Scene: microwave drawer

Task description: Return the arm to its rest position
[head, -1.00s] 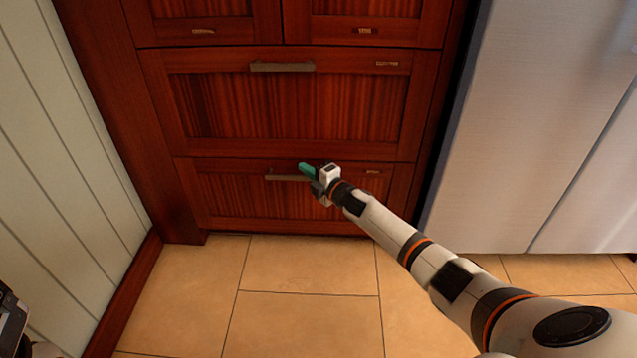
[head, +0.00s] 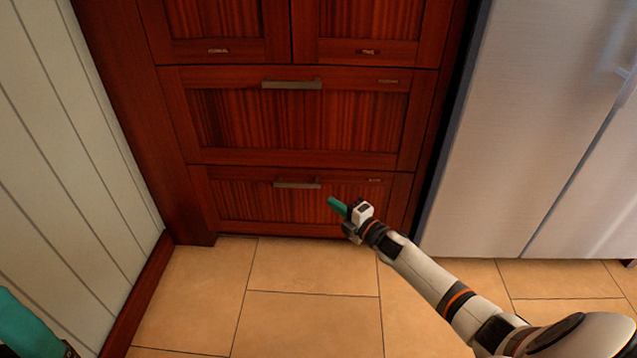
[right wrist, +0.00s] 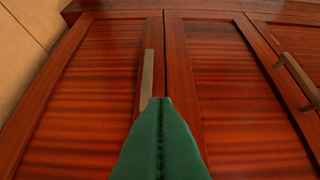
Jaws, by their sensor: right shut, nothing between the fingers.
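My right arm reaches in from the lower right in the head view. Its gripper (head: 337,206), with green fingers, is in front of the lower drawer (head: 250,205), to the right of and below that drawer's handle (head: 297,184). In the right wrist view the green fingers (right wrist: 160,104) are together, with nothing between them. The handle (right wrist: 147,75) appears just beyond the fingertips there, and the fingers seem apart from it. The lower drawer looks closed. A green part of my left gripper (head: 22,328) shows at the lower left corner; its fingertips are not clear.
The upper drawer (head: 300,130) has a handle (head: 291,84) and looks closed. A metal fridge (head: 500,140) stands on the right, a white panelled wall (head: 70,130) on the left. The tiled floor (head: 310,268) in front of the cabinet is clear.

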